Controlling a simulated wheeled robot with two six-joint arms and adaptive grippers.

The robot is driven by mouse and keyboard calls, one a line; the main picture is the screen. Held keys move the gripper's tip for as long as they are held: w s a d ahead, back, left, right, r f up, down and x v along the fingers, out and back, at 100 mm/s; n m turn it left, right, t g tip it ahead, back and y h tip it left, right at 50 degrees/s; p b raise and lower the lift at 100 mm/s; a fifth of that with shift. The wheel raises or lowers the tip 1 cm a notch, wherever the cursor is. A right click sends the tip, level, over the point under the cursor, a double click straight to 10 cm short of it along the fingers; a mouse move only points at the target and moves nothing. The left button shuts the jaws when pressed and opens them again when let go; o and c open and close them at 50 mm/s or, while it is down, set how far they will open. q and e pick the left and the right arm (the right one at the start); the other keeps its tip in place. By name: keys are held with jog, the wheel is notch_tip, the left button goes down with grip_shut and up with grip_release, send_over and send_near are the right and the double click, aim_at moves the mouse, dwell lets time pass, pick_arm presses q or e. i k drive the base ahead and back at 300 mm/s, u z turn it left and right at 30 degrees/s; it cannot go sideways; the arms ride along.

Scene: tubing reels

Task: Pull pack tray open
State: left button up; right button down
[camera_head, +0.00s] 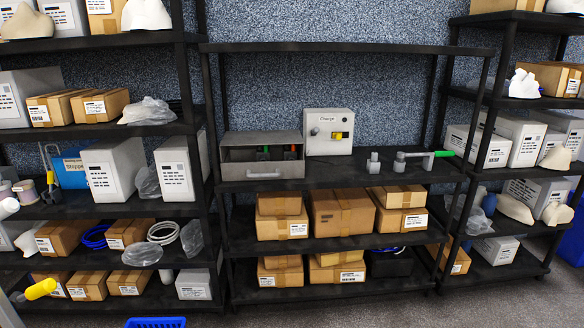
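The pack tray (236,172) is a grey metal tray with a bar handle (263,175) on its front. It sits in a grey box-like housing (262,139) on the middle shelf unit, left of the charger. Dark packs with green and orange parts (266,153) show above the tray's front edge. How far the tray stands out of the housing is hard to tell from this angle. Neither of my grippers shows in the head view, and nothing touches the handle.
A pale charger box (328,132) with a yellow part stands right of the housing. Grey fittings and a green-handled tool (421,157) lie further right. Cartons (343,211) fill the shelves below. Loaded racks flank both sides. A blue basket (156,323) is at the bottom edge.

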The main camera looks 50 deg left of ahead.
aim_at(239, 165)
jog(key=i, duration=0.3)
jog(key=u, duration=1.25)
jog(key=i, duration=0.9)
